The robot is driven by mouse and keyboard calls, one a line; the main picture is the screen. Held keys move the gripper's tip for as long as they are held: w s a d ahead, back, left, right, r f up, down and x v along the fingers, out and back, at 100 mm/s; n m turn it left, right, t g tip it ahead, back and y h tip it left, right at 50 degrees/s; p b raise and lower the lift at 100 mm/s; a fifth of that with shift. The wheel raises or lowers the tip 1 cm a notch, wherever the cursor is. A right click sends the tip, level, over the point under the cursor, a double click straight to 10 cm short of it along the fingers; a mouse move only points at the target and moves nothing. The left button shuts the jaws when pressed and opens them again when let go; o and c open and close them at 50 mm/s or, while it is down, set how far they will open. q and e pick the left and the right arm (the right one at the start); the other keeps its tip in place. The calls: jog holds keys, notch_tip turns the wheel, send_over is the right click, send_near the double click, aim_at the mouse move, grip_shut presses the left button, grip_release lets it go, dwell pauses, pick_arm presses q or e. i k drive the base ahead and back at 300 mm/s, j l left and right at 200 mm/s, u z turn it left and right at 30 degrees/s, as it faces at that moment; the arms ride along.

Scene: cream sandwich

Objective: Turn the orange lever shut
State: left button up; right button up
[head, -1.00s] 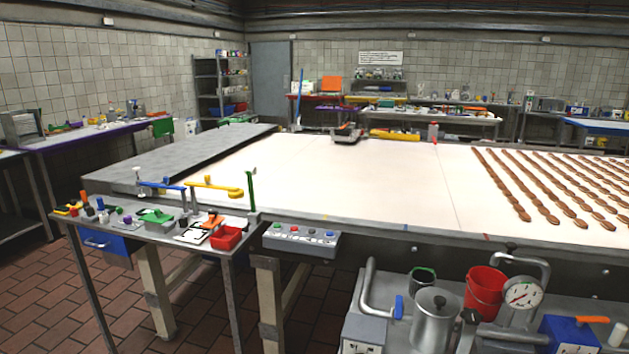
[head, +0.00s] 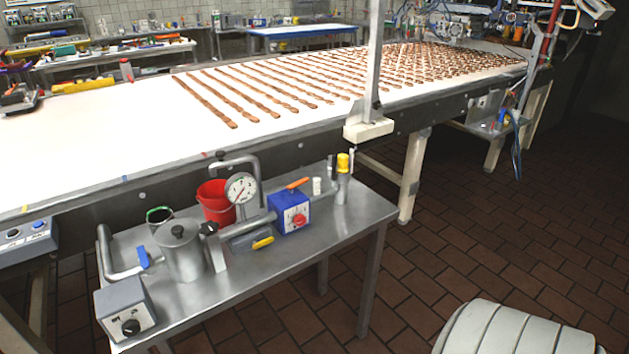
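The orange lever (head: 298,184) sits on the pipe just above a blue box with a red knob (head: 291,215), on the right half of a steel side table (head: 262,290). The lever slants slightly up to the right, roughly along the pipe (head: 322,194). Neither of my grippers shows in the head view.
The side table also holds a round gauge (head: 240,188), a red bucket (head: 215,203), a metal pot (head: 180,252), a blue-handled valve (head: 144,257) and a grey knob box (head: 125,308). A conveyor (head: 120,150) with rows of brown biscuits runs behind. Tiled floor (head: 430,270) is open to the right.

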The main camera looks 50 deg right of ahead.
aim_at(291, 187)
jog(key=z, duration=1.35)
